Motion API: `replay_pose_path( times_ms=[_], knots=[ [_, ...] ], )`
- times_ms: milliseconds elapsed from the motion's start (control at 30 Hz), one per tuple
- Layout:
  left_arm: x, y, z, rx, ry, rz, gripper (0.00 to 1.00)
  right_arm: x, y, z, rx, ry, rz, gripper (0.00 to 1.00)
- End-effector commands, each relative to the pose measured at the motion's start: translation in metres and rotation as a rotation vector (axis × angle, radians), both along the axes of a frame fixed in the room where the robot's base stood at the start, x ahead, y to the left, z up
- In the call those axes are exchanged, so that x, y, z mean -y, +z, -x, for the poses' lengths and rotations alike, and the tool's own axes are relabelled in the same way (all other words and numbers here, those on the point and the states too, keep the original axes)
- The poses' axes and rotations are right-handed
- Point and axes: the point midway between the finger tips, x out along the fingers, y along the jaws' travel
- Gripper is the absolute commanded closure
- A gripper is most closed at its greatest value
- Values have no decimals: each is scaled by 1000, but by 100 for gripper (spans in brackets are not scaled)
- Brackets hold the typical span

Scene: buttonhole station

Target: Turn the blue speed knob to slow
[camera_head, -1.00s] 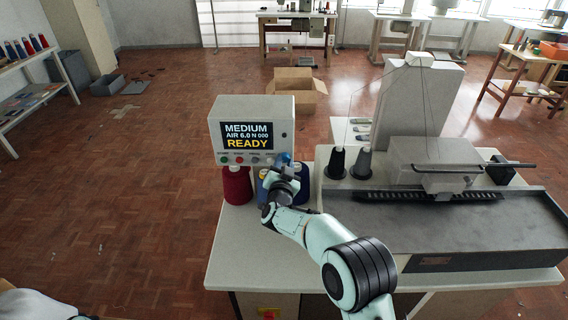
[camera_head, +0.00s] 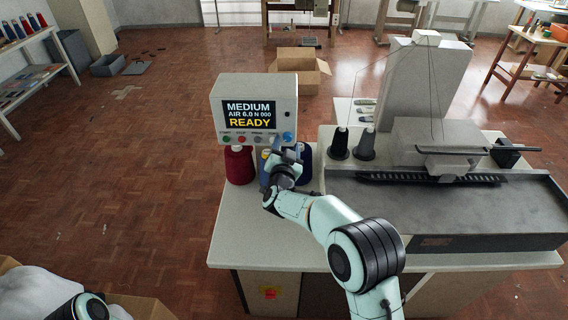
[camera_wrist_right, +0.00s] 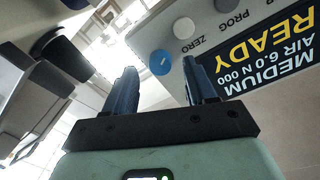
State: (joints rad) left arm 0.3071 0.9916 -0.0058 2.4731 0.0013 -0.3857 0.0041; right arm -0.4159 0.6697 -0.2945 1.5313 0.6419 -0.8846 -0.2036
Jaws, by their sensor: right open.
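The blue speed knob (camera_head: 288,136) is at the lower right of the control box (camera_head: 216,105) front. It also shows in the right wrist view (camera_wrist_right: 160,62), with a small pale mark on its face. The box's screen (camera_head: 249,115) reads MEDIUM, AIR 6.0 N 000 and READY. My right gripper (camera_head: 286,150) is just below the knob in the head view. In the right wrist view its blue fingers (camera_wrist_right: 160,68) are apart, the knob showing between and beyond them, with nothing held. Contact cannot be told. A bit of my left arm shows at lower left; its gripper does not.
Several smaller buttons (camera_head: 242,139) sit left of the knob. A red thread cone (camera_head: 239,165) and blue cones (camera_head: 305,165) stand under the box. Two dark cones (camera_head: 366,145) and the buttonhole machine (camera_head: 455,205) are right. The table's front left (camera_head: 235,240) is clear.

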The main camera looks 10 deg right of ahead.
Motion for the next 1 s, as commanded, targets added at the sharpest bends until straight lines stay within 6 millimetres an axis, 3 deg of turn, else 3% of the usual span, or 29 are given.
replay_pose_path(
  times_ms=[300,500,700,1000],
  knots=[
    [0,-24,11,-13,0,0,57,-24,-1,69,-2,4,-1,44],
    [0,-29,14,-16,0,0,57,-35,0,99,-2,3,-1,44],
    [0,-31,14,-16,0,0,57,-39,1,111,-1,1,1,44],
    [0,-31,14,-16,0,0,57,-39,2,111,-1,1,1,44]
  ],
)
